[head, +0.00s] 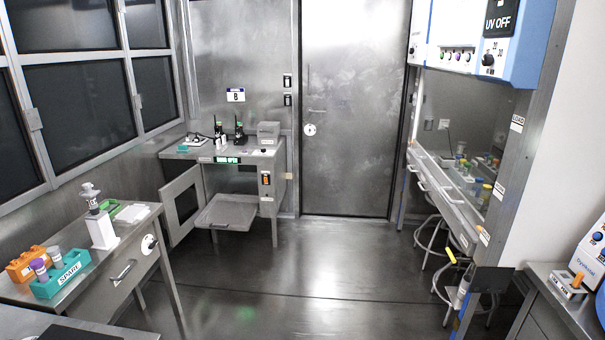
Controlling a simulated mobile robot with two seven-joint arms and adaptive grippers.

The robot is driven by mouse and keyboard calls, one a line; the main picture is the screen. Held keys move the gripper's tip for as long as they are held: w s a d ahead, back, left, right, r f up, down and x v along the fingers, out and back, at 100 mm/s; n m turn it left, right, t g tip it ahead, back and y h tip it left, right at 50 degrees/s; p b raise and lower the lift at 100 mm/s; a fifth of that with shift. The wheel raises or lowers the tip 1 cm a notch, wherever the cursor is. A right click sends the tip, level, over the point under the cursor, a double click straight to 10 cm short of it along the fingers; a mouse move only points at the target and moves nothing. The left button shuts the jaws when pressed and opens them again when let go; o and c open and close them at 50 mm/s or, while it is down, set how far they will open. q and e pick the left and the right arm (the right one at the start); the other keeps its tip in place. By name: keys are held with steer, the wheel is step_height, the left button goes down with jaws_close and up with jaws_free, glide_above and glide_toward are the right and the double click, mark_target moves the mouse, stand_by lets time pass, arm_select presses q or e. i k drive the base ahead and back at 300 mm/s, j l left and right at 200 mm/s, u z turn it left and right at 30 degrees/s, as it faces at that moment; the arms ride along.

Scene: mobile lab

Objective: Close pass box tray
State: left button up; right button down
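The pass box (279,190) is built into a steel bench against the back wall. Its windowed door (182,203) stands swung open to the left. A shallow metal tray (228,222) sticks out of the opening toward me and looks empty. A lit green sign (227,160) is above the opening; its text is too small to read surely. An orange-lit panel (266,179) is on the right front. Neither of my grippers is in view.
Open floor (260,285) lies before the pass box. A steel cart (130,262) with racks stands at left, a safety cabinet (450,195) with stools beneath at right. A closed steel door (355,150) is behind. A bench (555,290) fills the lower right corner.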

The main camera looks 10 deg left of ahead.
mark_target(233, 212)
steer(key=i+u, duration=0.15)
steer(key=i, duration=0.65)
steer(key=i+l+u, duration=0.1)
steer(key=i, duration=0.75)
steer(key=i+j+u, duration=0.15)
steer(key=i+u, duration=0.65)
steer(key=i+l+u, duration=0.1)
steer(key=i+u, duration=0.3)
steer(key=i+j, duration=0.2)
steer(key=i, duration=0.15)
steer(key=i+j+u, duration=0.15)
steer(key=i, duration=0.25)
steer(key=i+j, duration=0.25)
steer(key=i, duration=0.15)
